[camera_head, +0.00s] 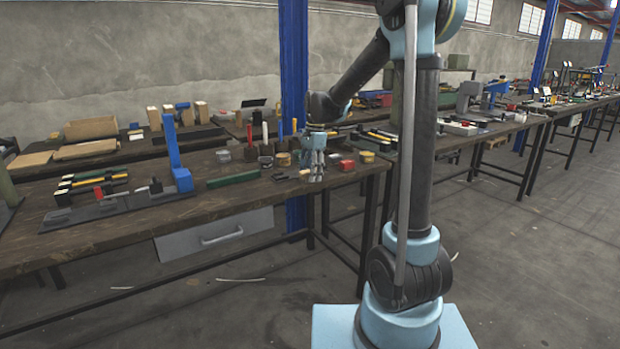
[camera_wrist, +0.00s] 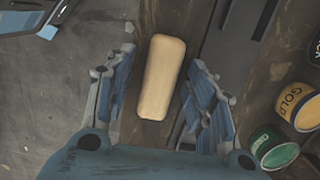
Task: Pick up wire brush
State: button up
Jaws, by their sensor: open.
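A pale wooden block with rounded edges (camera_wrist: 162,76), which looks like the back of the wire brush, lies lengthwise on the dark bench in the wrist view. Its bristles are not visible. My gripper (camera_wrist: 160,84) is open, with one finger to the left of the block and one to the right. A gap shows on each side, so neither finger seems to touch it. In the head view my gripper (camera_head: 316,168) is low over the right end of the near bench, and I cannot make out the brush there.
A gold can (camera_wrist: 298,106) and a green can (camera_wrist: 274,150) stand right of my gripper. A red item (camera_head: 347,164) is close by. Left along the bench are a green tray (camera_head: 233,179) and a blue-posted press (camera_head: 181,179). The bench edge and floor lie left in the wrist view.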

jog(key=shift+f, duration=0.1)
jog(key=shift+c, duration=0.2)
jog(key=c, duration=1.1)
jog(key=shift+c, duration=0.2)
notch_tip(320, 180, up, 10)
jog(key=shift+r, duration=0.1)
jog(key=o, duration=0.5)
jog(key=c, duration=0.4)
jog(key=shift+o, duration=0.2)
jog(key=shift+w+r+m, duration=0.1)
jog(key=shift+w+m, duration=0.2)
jog(key=shift+m, duration=0.1)
jog(key=shift+d, duration=0.15)
